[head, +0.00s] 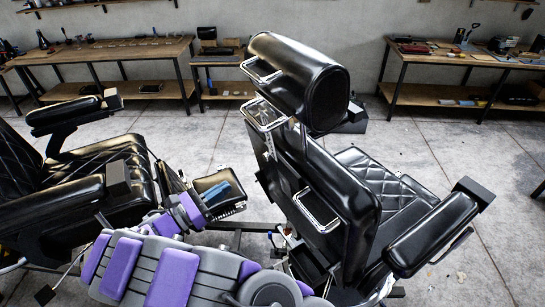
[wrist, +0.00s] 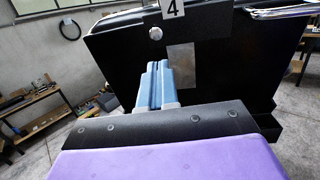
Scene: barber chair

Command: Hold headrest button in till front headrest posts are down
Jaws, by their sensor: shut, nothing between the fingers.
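The black barber chair (head: 335,190) stands right of centre in the head view, its back partly towards me. Its padded headrest (head: 300,80) sits raised above the backrest, with a metal post (head: 303,137) showing in the gap. The fingertips appear below the button, beside a pale metal plate (wrist: 181,67); contact cannot be told. My gripper also shows in the head view (head: 222,190), left of the backrest.
Another black chair (head: 90,170) stands at the left. Metal handles (head: 318,210) stick out from the backrest. An armrest (head: 435,230) reaches out at the right. Workbenches (head: 110,50) with tools line the back wall. The concrete floor between is mostly clear.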

